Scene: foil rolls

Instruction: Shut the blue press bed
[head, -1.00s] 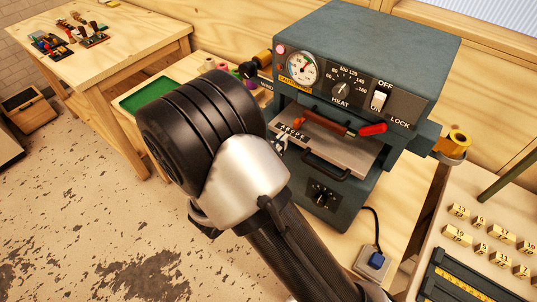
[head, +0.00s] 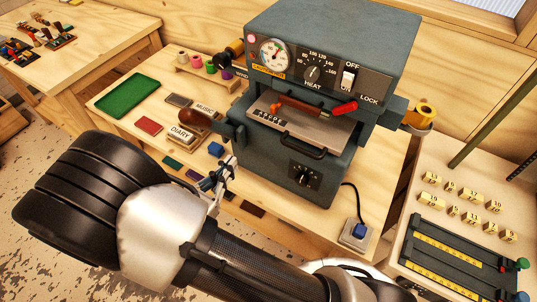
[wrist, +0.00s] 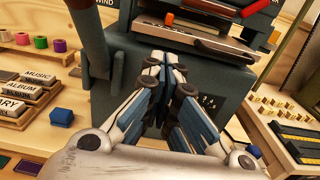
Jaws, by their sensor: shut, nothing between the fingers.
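The blue-grey press (head: 330,60) stands on the wooden bench, with a gauge, a heat dial and a switch on its front. Its bed (head: 300,128) is a flat metal plate that sticks out of the front opening, with a dark bar handle (head: 302,146) on its front edge. A brown bar with a red end (head: 345,108) lies across above the bed. My gripper (head: 218,180) is at the press's lower left front, apart from the bed handle. In the wrist view my gripper (wrist: 168,65) is shut and empty, in front of the press body below the bed (wrist: 205,40).
A lever with a brown knob (head: 192,117) juts from the press's left side, close to my gripper. Stamped plates (head: 184,137) and a green tray (head: 133,95) lie left. Number blocks (head: 455,200) are on the right table.

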